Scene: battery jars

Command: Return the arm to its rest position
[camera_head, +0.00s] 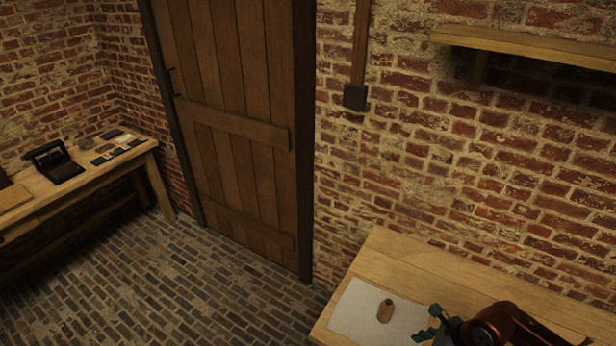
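My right arm comes in at the bottom right, over the wooden table (395,262). Its dark gripper (428,324) points left, with its two fingers apart and nothing seen between them. A small reddish-brown clay jar (385,311) is on a pale mat (352,309), left of the gripper and apart from it. The arm covers part of the table to the right. My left gripper is not in view.
A wooden bench (85,174) at the left bears a black device (57,165) and several small flat items. A wooden door (235,120) is in the brick wall. A wooden shelf (530,46) juts out at the upper right. The brick floor between is clear.

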